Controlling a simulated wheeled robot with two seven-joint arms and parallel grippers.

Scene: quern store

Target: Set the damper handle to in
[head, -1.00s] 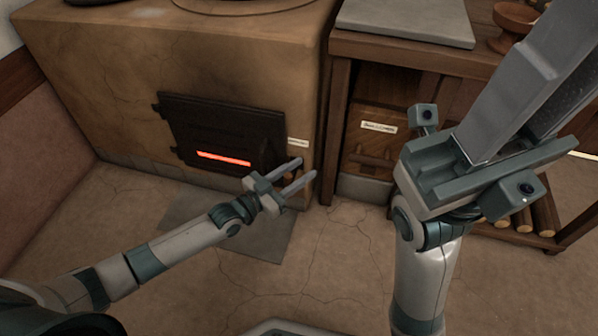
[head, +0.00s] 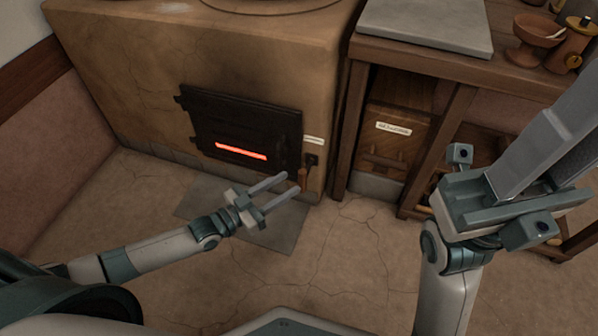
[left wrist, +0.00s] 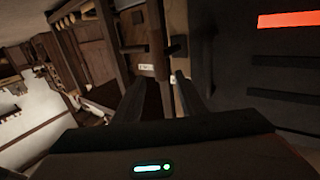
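The damper handle (head: 303,178) is a small wooden grip hanging below a dark fitting at the right of the black stove door (head: 245,130). A pale label (head: 313,140) sits just above it. My left gripper (head: 289,184) is open, its two fingers pointing toward the handle. In the head view its fingertips overlap the area just left of the handle; contact cannot be told. The left wrist view shows the two fingers (left wrist: 160,98) apart with nothing clearly between them. My right gripper (head: 545,165) is raised close to the camera, and whether its fingers are apart is unclear.
A red glow shows through the stove door's slot. A wooden bench with a grey slab (head: 425,25) and a labelled drawer (head: 395,135) stands right of the stove. A bowl (head: 537,35) is on the bench. A grey floor plate (head: 205,200) lies before the stove; the floor is otherwise open.

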